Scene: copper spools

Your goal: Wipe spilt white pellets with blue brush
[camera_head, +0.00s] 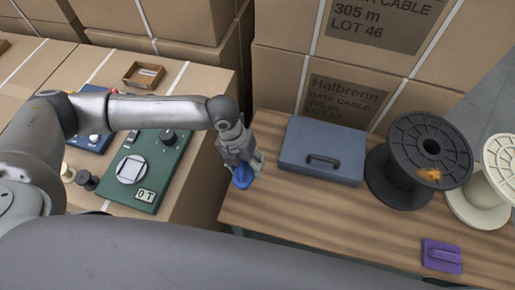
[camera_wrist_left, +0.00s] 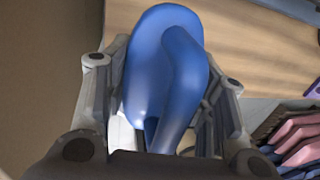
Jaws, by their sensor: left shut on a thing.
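My left gripper (camera_head: 240,160) is shut on the blue brush (camera_head: 243,178) and holds it at the left end of the wooden bench (camera_head: 300,215). In the left wrist view the blue brush (camera_wrist_left: 160,60) sits between the two fingers, with a rounded, smooth blue body. Its bristles cannot be made out. I cannot see any white pellets in either view. A small orange patch (camera_head: 430,174) shows on the face of the black spool (camera_head: 405,140). My right gripper is not in view.
A blue-grey case (camera_head: 322,140) stands at the bench's back. A cream spool (camera_head: 480,205) is at the far right, and a purple block-like item (camera_head: 441,255) lies near the front. A green panel (camera_head: 148,165) and wooden tray (camera_head: 143,75) are on cardboard boxes at left. The bench's middle is clear.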

